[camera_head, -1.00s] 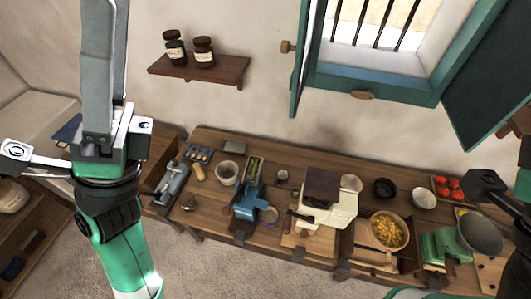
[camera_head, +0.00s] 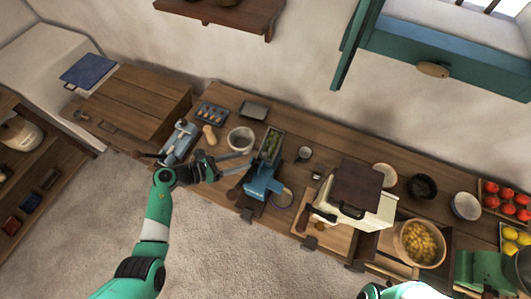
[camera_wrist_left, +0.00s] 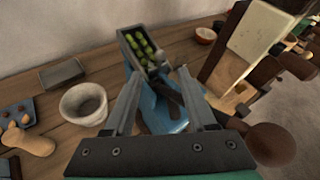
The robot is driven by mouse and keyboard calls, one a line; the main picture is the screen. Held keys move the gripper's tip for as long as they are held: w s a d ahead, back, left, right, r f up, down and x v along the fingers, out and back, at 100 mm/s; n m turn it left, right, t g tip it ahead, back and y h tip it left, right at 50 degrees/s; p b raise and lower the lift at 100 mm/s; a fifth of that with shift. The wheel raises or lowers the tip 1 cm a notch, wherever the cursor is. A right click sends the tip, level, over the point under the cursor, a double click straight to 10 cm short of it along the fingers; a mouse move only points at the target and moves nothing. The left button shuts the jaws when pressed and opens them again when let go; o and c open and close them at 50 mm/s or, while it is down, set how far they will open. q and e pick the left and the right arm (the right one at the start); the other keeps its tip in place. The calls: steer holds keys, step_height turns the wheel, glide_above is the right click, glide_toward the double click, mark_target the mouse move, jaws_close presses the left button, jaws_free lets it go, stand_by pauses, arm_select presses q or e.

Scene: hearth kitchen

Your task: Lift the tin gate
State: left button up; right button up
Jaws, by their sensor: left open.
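A blue machine (camera_head: 262,182) stands on the wooden bench, with a grey metal hopper (camera_head: 270,147) holding green fruit. In the left wrist view the machine (camera_wrist_left: 168,112) is between and below my fingers, and the hopper (camera_wrist_left: 128,42) is just beyond the fingertips. A small metal piece with a dark handle shows at the hopper's near end; I cannot tell whether it is the tin gate. My left gripper (camera_head: 248,163) is open and empty, pointing right towards the machine. It also shows in the left wrist view (camera_wrist_left: 160,71). My right gripper is out of view.
A pale bowl (camera_head: 240,139) and a wooden pestle-like piece (camera_head: 210,132) lie left of the machine. A cream box with a dark lid (camera_head: 358,184) and a bowl of yellow pieces (camera_head: 419,243) stand to the right. A wall shelf (camera_head: 222,14) is above.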

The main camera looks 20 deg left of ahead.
mark_target(265, 153)
arm_select(q)
steer(key=b+x, duration=0.3)
steer(key=x, duration=0.7)
steer(key=shift+f, duration=0.1)
steer(key=shift+w+d, duration=0.15)
steer(key=shift+w, duration=0.05)
jaws_close()
stand_by(0.6)
